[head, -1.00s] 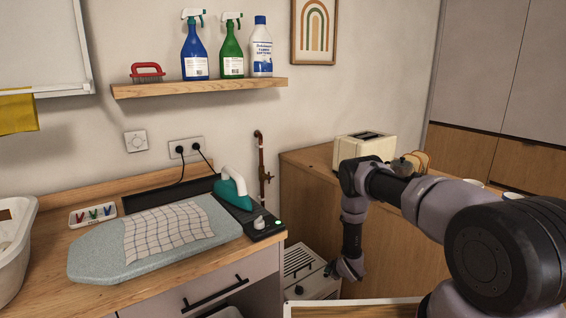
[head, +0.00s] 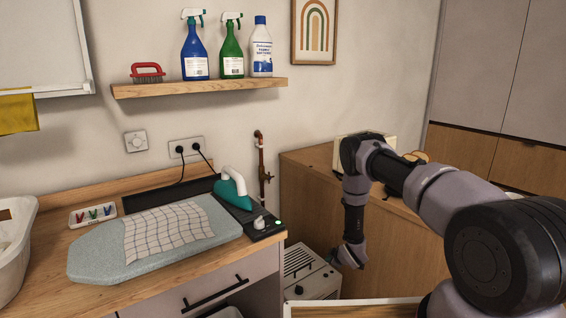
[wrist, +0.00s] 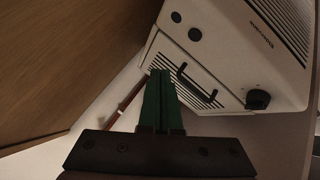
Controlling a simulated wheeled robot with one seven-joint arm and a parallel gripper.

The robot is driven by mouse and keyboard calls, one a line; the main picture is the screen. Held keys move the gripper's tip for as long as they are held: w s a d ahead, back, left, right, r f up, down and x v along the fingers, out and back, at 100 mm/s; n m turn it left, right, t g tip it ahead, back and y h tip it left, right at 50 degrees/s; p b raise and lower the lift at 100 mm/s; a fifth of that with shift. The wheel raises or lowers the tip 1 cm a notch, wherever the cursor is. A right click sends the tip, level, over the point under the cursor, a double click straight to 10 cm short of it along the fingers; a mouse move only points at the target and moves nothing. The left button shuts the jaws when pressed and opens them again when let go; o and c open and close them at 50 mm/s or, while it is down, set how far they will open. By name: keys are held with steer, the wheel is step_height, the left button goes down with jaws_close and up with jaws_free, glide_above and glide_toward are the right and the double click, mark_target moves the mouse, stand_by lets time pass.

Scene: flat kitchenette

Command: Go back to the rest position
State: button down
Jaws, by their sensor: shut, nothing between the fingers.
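My gripper (wrist: 161,100) is shut and empty in the wrist view, its two green fingers pressed together. In the head view my gripper (head: 338,264) hangs low at the end of my bent arm, beside the white appliance. That appliance (head: 308,277) stands low between the ironing counter and the wooden cabinet. In the wrist view the appliance (wrist: 245,60) lies beyond the fingers, showing vents, a dark handle and a black knob. I cannot tell the exact gap between fingertips and appliance.
A wooden cabinet (head: 300,190) is close behind my arm, with a toaster (head: 345,145) on top, partly hidden. On the left counter are an ironing board (head: 95,255), a checked cloth (head: 165,235) and a teal iron (head: 232,188). A copper pipe (head: 262,165) runs down the wall.

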steer(key=w+d+r+m+h, duration=0.1)
steer(key=w+r, duration=0.2)
steer(key=r, duration=0.4)
steer(key=w+d+r+m, duration=0.1)
steer(key=w+r, duration=0.2)
steer(key=r, duration=0.4)
steer(key=s+d+r+m+h, duration=0.1)
steer(key=r+m, duration=0.1)
steer(key=r, duration=0.9)
steer(key=s+d+r+m, duration=0.2)
steer(key=r+m, duration=0.1)
steer(key=r, duration=0.8)
steer(key=s+d+r+m+h, duration=0.1)
steer(key=r+m, duration=0.1)
steer(key=r, duration=1)
steer(key=s+d+r+m+g, duration=0.1)
steer(key=s+r+m, duration=0.3)
steer(key=s+r, duration=1.45)
steer(key=s+a+r+m+y, duration=0.1)
steer(key=s+m, duration=0.1)
steer(key=s, duration=0.9)
steer(key=s+a+r+m+y, duration=0.1)
steer(key=s+r, duration=0.1)
steer(key=s, duration=0.9)
steer(key=shift+s+r+m+g, duration=0.3)
steer(key=shift+s+m+g, duration=0.05)
steer(key=shift+m+g, duration=0.05)
